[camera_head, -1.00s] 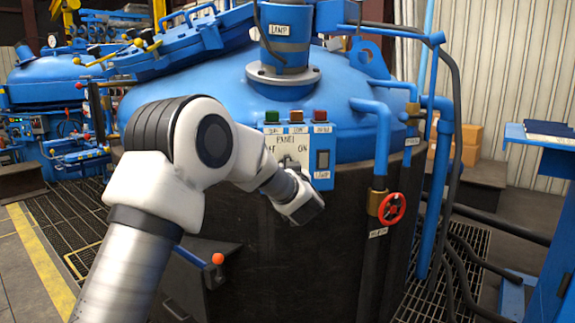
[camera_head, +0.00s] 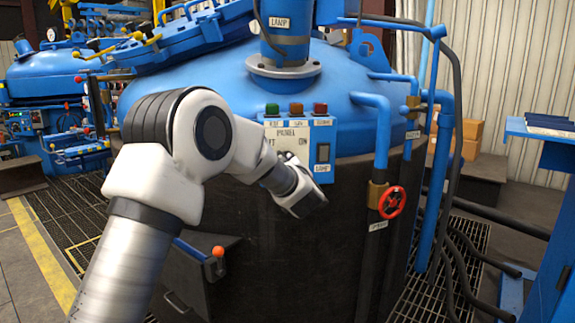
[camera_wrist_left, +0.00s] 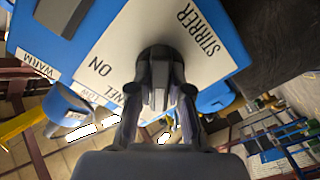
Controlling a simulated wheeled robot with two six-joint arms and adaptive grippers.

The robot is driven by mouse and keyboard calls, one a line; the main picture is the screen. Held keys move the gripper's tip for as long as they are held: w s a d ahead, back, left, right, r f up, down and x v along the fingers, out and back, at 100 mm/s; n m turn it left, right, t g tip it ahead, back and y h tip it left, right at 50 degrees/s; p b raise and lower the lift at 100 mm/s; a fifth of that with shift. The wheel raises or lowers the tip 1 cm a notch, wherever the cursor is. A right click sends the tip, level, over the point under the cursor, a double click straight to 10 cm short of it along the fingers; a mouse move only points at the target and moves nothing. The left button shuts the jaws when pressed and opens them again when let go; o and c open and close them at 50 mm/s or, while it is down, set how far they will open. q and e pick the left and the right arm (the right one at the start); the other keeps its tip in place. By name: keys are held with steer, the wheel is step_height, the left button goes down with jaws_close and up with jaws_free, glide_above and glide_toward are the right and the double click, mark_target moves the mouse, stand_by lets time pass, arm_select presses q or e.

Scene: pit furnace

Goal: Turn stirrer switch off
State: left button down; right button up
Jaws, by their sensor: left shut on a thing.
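The stirrer switch (camera_wrist_left: 160,55) is a dark round knob with a grey grip on the white panel face, between the words STIRRER and ON in the left wrist view. My left gripper (camera_wrist_left: 159,92) is shut on this knob, one finger on each side of the grip. In the head view my left gripper (camera_head: 303,200) is in front of the blue control panel (camera_head: 331,135), at its lower part. My arm hides the switch there. The grip's exact angle is hard to tell. My right gripper is not in view.
The panel is on a large dark vessel with a blue lid (camera_head: 345,110). Green (camera_head: 272,109), orange (camera_head: 296,109) and red (camera_head: 320,109) buttons line its top, with a lamp switch (camera_head: 323,153) at its right. A red valve wheel (camera_head: 392,201) sits further right.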

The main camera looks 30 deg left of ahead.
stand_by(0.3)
arm_select(q)
steer(key=c, duration=1.1)
jaws_free()
steer(key=v, duration=1.2)
